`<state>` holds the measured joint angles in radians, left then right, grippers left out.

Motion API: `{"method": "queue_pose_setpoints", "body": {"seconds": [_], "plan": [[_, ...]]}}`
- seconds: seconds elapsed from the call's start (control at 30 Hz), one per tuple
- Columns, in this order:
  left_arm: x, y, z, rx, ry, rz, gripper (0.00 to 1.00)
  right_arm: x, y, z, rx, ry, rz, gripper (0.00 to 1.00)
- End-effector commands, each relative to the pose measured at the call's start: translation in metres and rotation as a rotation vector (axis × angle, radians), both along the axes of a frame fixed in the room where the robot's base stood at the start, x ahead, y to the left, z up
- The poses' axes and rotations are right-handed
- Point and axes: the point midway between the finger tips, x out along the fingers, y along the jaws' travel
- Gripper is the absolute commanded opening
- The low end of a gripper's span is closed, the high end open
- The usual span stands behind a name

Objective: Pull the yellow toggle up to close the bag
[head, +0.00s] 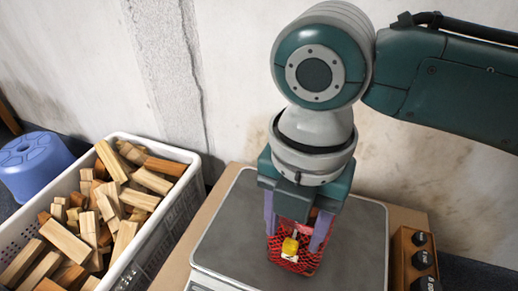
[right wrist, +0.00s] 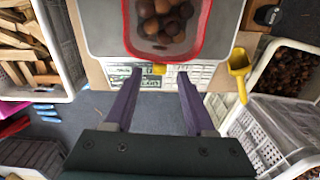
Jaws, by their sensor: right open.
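The red mesh bag (head: 275,254) stands on the grey plate of the scale (head: 235,240). In the right wrist view the bag's red rim (right wrist: 127,30) is open around several brown chestnuts (right wrist: 163,22). The yellow toggle (head: 290,246) is on the bag's near side, with a small white piece below it. It also shows in the right wrist view (right wrist: 159,69), between the fingertips and apart from both. My right gripper (head: 295,228) points down at the bag, its purple fingers open and empty. My left gripper is not in view.
A white crate of wood blocks (head: 180,210) stands left of the scale, with a blue stool (head: 35,165) behind it. A wooden block with black knobs (head: 402,262) is on the right. The right wrist view shows a yellow scoop (right wrist: 240,72) and a chestnut crate (right wrist: 285,72).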

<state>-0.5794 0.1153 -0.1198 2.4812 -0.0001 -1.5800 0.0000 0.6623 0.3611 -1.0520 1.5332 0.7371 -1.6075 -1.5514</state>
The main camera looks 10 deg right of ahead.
Motion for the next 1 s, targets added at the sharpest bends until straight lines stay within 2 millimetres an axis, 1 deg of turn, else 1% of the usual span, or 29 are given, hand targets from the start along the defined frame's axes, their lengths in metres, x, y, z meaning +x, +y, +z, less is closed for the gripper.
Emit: {"method": "queue_pose_setpoints", "body": {"seconds": [0.03, 0.13, 0.27, 0.5, 0.9, 1.0], "plan": [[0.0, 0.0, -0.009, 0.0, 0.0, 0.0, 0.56, 0.0, 0.0, -0.012, 0.0, 0.001, 0.0, 0.55], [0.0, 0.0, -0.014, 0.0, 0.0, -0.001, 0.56, 0.0, 0.0, -0.022, 0.0, 0.0, -0.001, 0.55], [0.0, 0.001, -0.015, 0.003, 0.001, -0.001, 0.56, 0.0, 0.0, -0.026, -0.001, -0.001, -0.001, 0.55], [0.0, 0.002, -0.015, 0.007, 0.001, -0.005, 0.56, 0.0, 0.0, -0.025, 0.0, -0.001, -0.001, 0.55], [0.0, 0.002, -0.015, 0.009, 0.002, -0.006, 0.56, 0.0, 0.0, -0.025, 0.0, -0.001, -0.001, 0.1], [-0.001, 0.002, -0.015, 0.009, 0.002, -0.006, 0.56, 0.0, 0.0, -0.025, 0.0, -0.001, -0.002, 0.0]]}}
